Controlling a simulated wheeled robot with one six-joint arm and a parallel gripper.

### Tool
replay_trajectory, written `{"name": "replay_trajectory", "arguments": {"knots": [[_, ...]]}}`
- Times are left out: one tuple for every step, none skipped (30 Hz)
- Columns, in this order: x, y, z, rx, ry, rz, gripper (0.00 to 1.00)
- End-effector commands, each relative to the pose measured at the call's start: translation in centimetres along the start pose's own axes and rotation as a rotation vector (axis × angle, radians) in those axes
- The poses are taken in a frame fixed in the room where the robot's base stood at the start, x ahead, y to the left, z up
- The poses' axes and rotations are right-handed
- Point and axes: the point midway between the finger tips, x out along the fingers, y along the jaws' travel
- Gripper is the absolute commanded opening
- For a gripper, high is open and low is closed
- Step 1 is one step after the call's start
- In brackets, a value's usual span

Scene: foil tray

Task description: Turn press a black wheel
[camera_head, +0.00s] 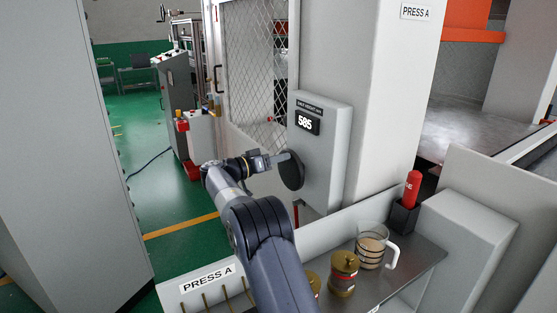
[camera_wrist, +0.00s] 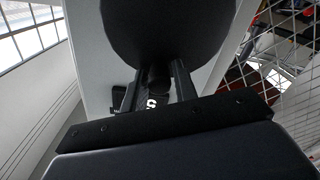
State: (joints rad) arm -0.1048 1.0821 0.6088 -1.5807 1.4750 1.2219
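The black wheel (camera_head: 291,172) is a dark disc on the side of a grey box on the press column, below a display (camera_head: 308,122) reading 585. My gripper (camera_head: 284,157) is at the wheel's upper left edge in the head view. In the wrist view the wheel (camera_wrist: 165,28) fills the top middle. The two fingers of my gripper (camera_wrist: 156,76) stand apart there, reaching toward the wheel's edge. A small dark round part shows between them; I cannot tell whether they touch it. The wheel's handle, if any, is not clear in the head view.
A steel shelf (camera_head: 419,263) at the lower right holds a glass mug (camera_head: 370,248), brass-coloured pots (camera_head: 343,272) and a red marker-like object (camera_head: 412,189) in a black holder. A mesh guard (camera_head: 254,65) stands left of the column. Green floor lies open at left.

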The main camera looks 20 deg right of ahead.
Motion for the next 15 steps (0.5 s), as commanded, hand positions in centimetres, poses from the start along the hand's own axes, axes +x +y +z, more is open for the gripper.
{"name": "replay_trajectory", "arguments": {"knots": [[-0.01, 0.01, 0.00, 0.000, 0.000, 0.000, 0.32], [-0.01, 0.01, 0.00, 0.001, 0.000, 0.000, 0.34], [-0.01, 0.02, 0.00, 0.001, 0.000, 0.001, 0.38], [0.00, 0.02, 0.01, 0.001, -0.001, 0.001, 0.40], [0.00, 0.02, 0.01, 0.001, -0.001, 0.001, 0.43], [0.00, 0.02, 0.01, 0.001, -0.001, 0.001, 0.43], [0.00, 0.02, 0.02, 0.001, -0.001, 0.001, 0.43], [0.01, 0.03, 0.02, 0.001, -0.001, 0.001, 0.43], [0.01, 0.03, 0.02, 0.001, -0.001, 0.001, 0.43], [0.01, 0.03, 0.03, 0.001, -0.001, 0.001, 0.43], [0.01, 0.03, 0.03, 0.001, -0.001, 0.001, 0.43], [-0.05, 0.01, 0.04, 0.001, -0.001, 0.001, 0.43], [-0.15, 0.00, 0.06, 0.001, -0.001, 0.001, 0.43], [-0.32, -0.02, 0.08, 0.001, -0.001, 0.001, 0.43], [-0.65, -0.05, 0.12, 0.001, 0.000, 0.001, 0.43]]}}
